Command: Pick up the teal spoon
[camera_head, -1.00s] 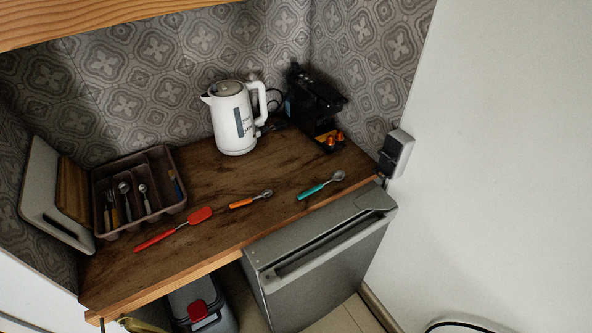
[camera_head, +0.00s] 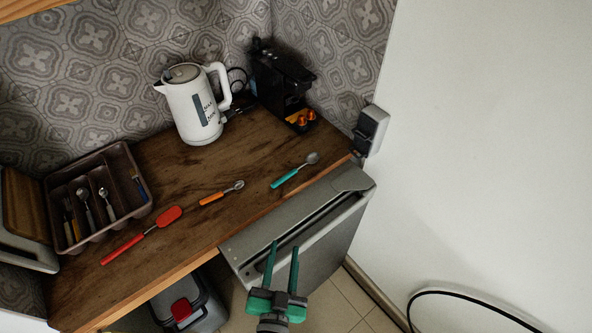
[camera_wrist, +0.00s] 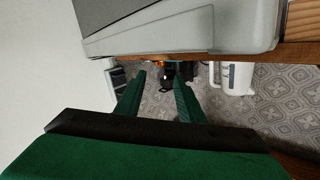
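The teal spoon (camera_head: 287,177) lies on the wooden counter near its front right edge, with its metal bowl pointing up and right toward the coffee machine. My gripper (camera_head: 283,247) is in front of the counter and below the spoon in the head view, over the grey appliance front. Its two green fingers are apart with nothing between them. In the wrist view my gripper (camera_wrist: 158,84) also shows its fingers spread and empty. The spoon cannot be seen in the wrist view.
An orange-handled spoon (camera_head: 214,198) and a red spatula (camera_head: 142,235) lie left of the teal spoon. A white kettle (camera_head: 190,105), black coffee machine (camera_head: 277,78) and cutlery tray (camera_head: 146,207) stand behind. A grey appliance (camera_head: 315,240) sits under the counter edge.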

